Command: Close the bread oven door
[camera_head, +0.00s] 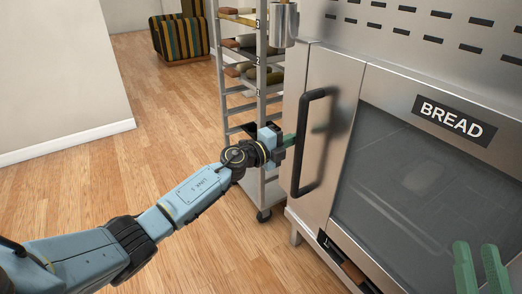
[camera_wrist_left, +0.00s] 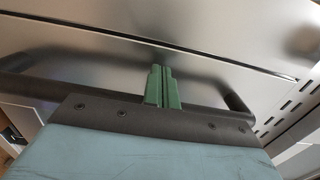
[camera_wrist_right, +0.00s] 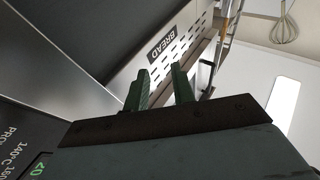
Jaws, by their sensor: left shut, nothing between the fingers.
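The bread oven door (camera_head: 410,190) has a dark glass window, a "BREAD" label (camera_head: 455,118) and a black bar handle (camera_head: 305,145) on its steel left side. It looks flush or nearly flush with the oven; I cannot tell whether it is fully shut. My left gripper (camera_head: 290,140) is shut and empty at the handle, its tips close to the bar and the steel face. In the left wrist view its green fingers (camera_wrist_left: 162,85) are together, with the handle (camera_wrist_left: 237,101) running behind them. My right gripper (camera_head: 480,268) is open and empty in front of the glass; its fingers are apart in the right wrist view (camera_wrist_right: 160,85).
A wheeled metal rack (camera_head: 262,100) with bread stands just left of the oven, behind my left gripper. A white wall (camera_head: 60,75) is at the left and a striped armchair (camera_head: 180,38) at the back. Wooden floor (camera_head: 150,105) is clear between them.

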